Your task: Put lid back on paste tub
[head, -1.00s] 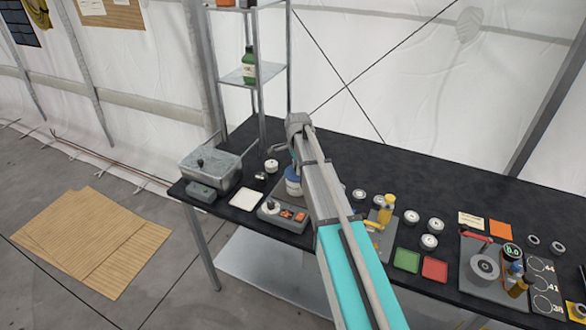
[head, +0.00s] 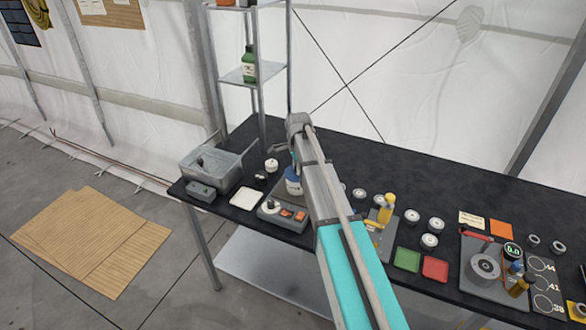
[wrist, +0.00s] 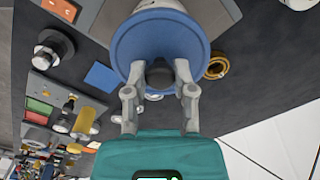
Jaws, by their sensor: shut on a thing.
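In the wrist view my gripper (wrist: 160,97) is shut on the dark knob (wrist: 160,74) of a round blue lid (wrist: 130,50). The lid faces the camera and covers most of what is beneath it. A pale rounded edge shows past the lid's far side; I cannot tell if it is the paste tub. In the head view a blue and white round form (head: 293,187), perhaps the tub with the lid, stands beside my arm, partly hidden by it. I cannot tell whether lid and tub touch. My fingertips are hidden there.
A grey open tank (head: 228,172) stands at the table's left end, with a white tray (head: 245,199) and a small white jar (head: 271,165) near it. A grey control box (head: 270,212) is at the front edge. Green (head: 406,260) and red (head: 435,268) squares lie to the right.

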